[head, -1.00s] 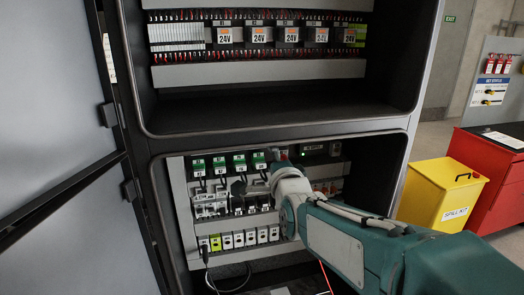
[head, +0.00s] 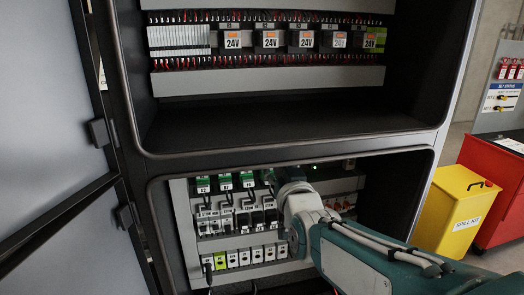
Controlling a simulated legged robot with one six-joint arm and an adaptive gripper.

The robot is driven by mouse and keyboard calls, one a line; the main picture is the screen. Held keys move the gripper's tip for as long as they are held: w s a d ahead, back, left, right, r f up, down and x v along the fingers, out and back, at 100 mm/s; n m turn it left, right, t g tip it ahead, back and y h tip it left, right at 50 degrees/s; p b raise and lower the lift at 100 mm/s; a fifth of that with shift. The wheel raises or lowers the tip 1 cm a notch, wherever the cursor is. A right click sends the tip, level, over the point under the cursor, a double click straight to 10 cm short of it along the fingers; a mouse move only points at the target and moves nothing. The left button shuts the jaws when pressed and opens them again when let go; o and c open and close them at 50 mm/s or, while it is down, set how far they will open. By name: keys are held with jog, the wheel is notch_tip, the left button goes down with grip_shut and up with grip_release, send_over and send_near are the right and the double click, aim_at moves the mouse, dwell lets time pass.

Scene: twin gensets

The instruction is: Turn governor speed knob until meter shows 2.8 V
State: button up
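My arm reaches into the lower bay of the open cabinet. My gripper (head: 271,180) is at the upper row of green-topped modules (head: 225,181), near the row's right end. Its fingers are small and dark, partly hidden by my wrist, so I cannot tell whether they are open or touching anything. I cannot make out the governor speed knob; my gripper and wrist cover part of this row. No meter reading is legible.
Below are rows of breakers (head: 245,257). The upper bay holds several 24V units (head: 305,40). An open door (head: 50,120) stands left. A yellow spill kit bin (head: 450,210) and a red cabinet (head: 495,190) stand right.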

jog(key=x, duration=0.9)
jog(key=shift+w+a+f, duration=0.1)
jog(key=shift+w+a, duration=0.05)
jog(key=shift+w, duration=0.15)
grip_shut()
